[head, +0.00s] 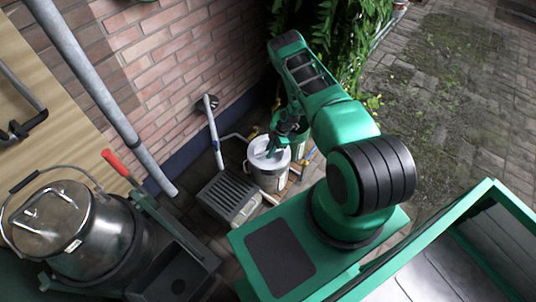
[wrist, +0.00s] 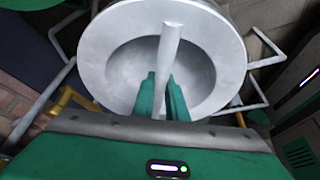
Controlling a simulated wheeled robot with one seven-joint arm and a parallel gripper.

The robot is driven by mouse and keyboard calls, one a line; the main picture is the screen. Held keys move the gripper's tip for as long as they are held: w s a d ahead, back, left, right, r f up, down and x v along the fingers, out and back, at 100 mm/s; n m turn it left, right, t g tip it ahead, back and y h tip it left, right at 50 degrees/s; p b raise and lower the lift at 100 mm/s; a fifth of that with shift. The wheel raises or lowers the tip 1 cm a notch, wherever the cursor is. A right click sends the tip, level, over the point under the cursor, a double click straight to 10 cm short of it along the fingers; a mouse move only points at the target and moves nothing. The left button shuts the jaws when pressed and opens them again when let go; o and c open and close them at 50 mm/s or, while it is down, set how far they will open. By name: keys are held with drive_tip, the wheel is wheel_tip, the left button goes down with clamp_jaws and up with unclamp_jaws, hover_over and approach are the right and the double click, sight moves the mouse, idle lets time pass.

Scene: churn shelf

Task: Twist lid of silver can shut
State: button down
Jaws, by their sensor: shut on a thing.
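The silver can (head: 268,178) stands on the ground by the brick wall, with a green can right behind it. Its round, dished lid (head: 262,157) is on top. In the wrist view the lid (wrist: 97,65) fills the upper middle, with a bar handle (wrist: 170,45) across its dish. My gripper (wrist: 162,85) is over the lid, its two green fingers shut on the bar handle, one on each side. In the head view my gripper (head: 277,146) comes down on the lid from above. The seam between lid and can is not clear.
A grey slatted box (head: 228,192) stands just left of the can. A large metal churn (head: 75,225) with a clear lid and a red-handled lever (head: 115,162) are further left. Pipes run along the brick wall (head: 165,60). Leafy plants (head: 345,35) hang behind. Open paving lies to the right.

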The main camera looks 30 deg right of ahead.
drive_tip(key=shift+n, duration=0.5)
drive_tip(key=c, duration=1.7)
unclamp_jaws()
